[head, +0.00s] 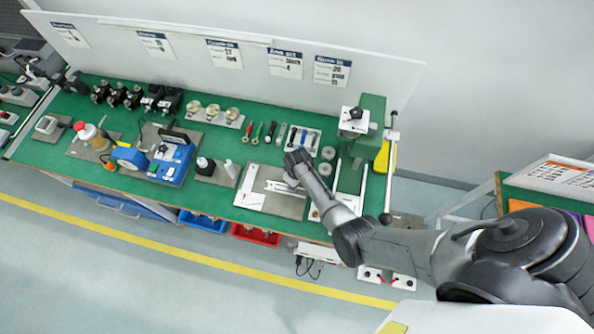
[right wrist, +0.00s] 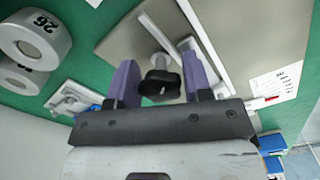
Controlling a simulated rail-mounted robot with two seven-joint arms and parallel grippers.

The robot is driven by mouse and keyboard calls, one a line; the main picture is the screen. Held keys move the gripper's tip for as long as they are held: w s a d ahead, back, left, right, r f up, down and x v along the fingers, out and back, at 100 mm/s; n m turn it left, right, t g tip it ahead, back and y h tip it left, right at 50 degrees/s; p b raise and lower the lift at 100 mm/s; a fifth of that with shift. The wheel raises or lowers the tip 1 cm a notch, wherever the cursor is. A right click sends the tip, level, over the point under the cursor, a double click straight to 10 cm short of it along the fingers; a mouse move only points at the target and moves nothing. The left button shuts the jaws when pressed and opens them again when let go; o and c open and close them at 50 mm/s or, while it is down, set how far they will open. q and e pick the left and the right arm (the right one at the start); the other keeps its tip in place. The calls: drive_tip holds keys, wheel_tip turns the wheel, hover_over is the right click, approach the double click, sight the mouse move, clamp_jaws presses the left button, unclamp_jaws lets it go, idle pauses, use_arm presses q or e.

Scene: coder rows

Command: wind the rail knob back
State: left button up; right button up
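The black rail knob (right wrist: 160,86) sits on a short silver shaft in the right wrist view. It lies between the two purple fingers of my right gripper (right wrist: 160,78) and fills the gap, one finger against each side. In the head view my right gripper (head: 296,160) is over the grey plate (head: 287,206) with the pale rail (head: 288,188). The knob is hidden there by the gripper. My left gripper is not in view.
Two grey weights (right wrist: 35,38) lie beside the plate. A tray of small tools (head: 303,138) is behind the gripper. A green press (head: 368,125) stands to the right. A blue device (head: 170,163) and bottles stand to the left. Label cards line the back panel.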

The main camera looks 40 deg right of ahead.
drive_tip(key=c, duration=0.5)
drive_tip(key=shift+r+m+p, duration=0.1)
drive_tip(key=shift+m+p, duration=0.35)
drive_tip(key=shift+m, duration=0.05)
drive_tip(key=shift+m+p, duration=0.6)
drive_tip(key=shift+m, duration=0.5)
drive_tip(key=m+p, duration=0.1)
drive_tip(key=m, duration=0.2)
drive_tip(key=shift+m, duration=0.8)
